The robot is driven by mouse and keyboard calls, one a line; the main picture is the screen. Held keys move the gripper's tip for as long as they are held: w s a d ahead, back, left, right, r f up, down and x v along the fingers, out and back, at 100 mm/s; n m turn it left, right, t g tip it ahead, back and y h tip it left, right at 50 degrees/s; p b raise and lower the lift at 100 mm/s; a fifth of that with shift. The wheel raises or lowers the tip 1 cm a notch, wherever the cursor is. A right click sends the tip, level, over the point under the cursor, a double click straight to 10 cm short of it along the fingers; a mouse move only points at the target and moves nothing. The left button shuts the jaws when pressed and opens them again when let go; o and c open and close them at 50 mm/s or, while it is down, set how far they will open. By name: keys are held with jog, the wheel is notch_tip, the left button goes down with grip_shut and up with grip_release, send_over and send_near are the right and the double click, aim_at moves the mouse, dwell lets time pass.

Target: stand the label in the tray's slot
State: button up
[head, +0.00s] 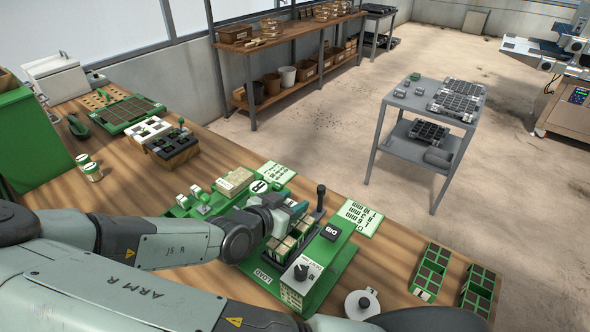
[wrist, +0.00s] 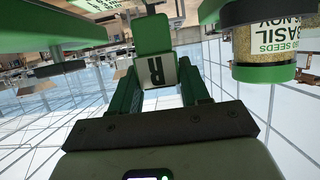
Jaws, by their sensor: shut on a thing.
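My gripper (head: 297,212) is over the green seeder station on the bench, beside the upright black lever. In the head view the held piece is too small to make out. A tray with several compartments (head: 274,243) sits in the station just below my gripper. Its slot cannot be made out.
The black lever (head: 319,197) and the BIO block (head: 331,232) stand close to my gripper. A basil seed jar (wrist: 262,45) shows near my fingers in the wrist view. Two green trays (head: 431,272) lie at the bench's right end.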

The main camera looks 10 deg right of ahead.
jog(key=shift+s+f, duration=0.3)
jog(key=shift+s, duration=0.25)
jog(key=shift+f, duration=2.6)
jog(key=o, duration=1.6)
jog(key=shift+c, duration=0.2)
jog(key=shift+r, duration=4.5)
